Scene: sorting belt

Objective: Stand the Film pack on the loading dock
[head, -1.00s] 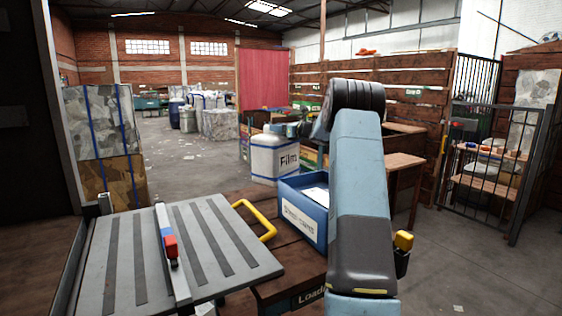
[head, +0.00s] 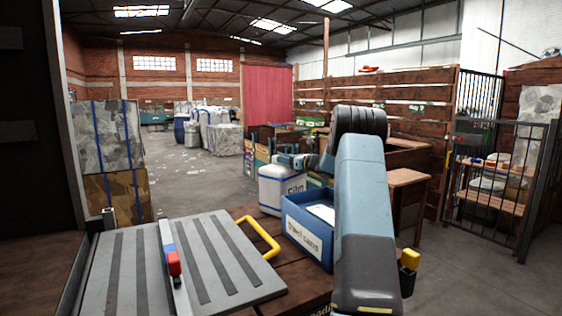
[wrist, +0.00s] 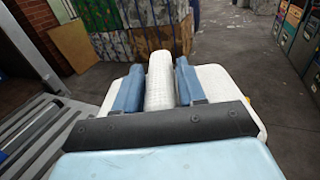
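The Film pack (head: 275,192) is a white, rounded block with a blue band and a "Film" label, upright in the head view. In the wrist view its white top (wrist: 215,82) lies under my gripper. My gripper (wrist: 160,75) has its two blue fingers on either side of the pack's raised white grip, closed on it. In the head view my gripper (head: 297,161) is at the pack's top. The loading dock (head: 245,212) is a dark brown wooden surface. The pack shows at its far side, behind a blue box; I cannot tell whether its base touches the dock.
The blue "Steel cans" box (head: 308,228) stands on the dock, close right of the pack. Strapped bales (head: 105,140) stand at left, a barred gate (head: 495,190) at right.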

